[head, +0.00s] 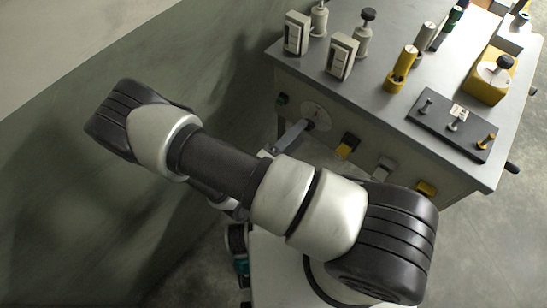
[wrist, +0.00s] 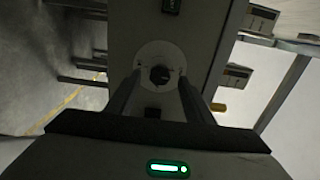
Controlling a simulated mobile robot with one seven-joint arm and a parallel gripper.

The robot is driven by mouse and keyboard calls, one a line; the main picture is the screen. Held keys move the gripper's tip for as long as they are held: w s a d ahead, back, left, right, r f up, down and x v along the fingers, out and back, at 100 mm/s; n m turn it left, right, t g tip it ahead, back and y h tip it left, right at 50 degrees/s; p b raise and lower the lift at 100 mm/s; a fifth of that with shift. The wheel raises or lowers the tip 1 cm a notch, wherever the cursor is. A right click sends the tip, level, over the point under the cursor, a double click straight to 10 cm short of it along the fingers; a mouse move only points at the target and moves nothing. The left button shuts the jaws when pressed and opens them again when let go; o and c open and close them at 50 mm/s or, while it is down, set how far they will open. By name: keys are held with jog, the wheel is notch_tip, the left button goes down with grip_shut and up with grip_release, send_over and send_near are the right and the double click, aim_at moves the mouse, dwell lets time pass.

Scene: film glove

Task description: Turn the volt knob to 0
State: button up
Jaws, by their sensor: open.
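The volt knob (wrist: 160,75) is a small dark round knob at the centre of a pale dial plate (wrist: 153,56) in the wrist view. The dial plate also shows on the cabinet's side panel in the head view (head: 317,114), where the knob itself cannot be made out. My gripper (wrist: 159,80) is open, with one finger on each side of the knob in the picture. The fingers look apart from the knob; how far they are from the panel is hard to tell. The dial's markings are too small to read.
The grey cabinet (head: 385,92) carries several devices on top, including a yellow block (head: 488,84) and white boxes. Open floor lies left.

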jog(key=v, duration=1.2)
jog(key=shift+s+a, duration=0.15)
jog(key=shift+s, duration=0.05)
jog(key=d+r+n+g+y+p, duration=0.2)
jog(key=d+r+n+y+p, duration=0.2)
jog(key=r+n, duration=0.5)
jog(key=s+d+r+n+g+y+p, duration=0.1)
jog(key=d+r+n+y+p, duration=0.3)
jog(key=r, duration=1.9)
jog(key=d+r+n+g+y+p, duration=0.3)
jog(key=r+n+g+y+p, duration=0.1)
jog(key=r+n, duration=0.9)
notch_tip(320, 180, up, 4)
jog(key=shift+s+d+r+n+y+p, duration=0.1)
jog(key=shift+s+d+n+y+p, duration=0.25)
jog(key=shift+p, duration=0.55)
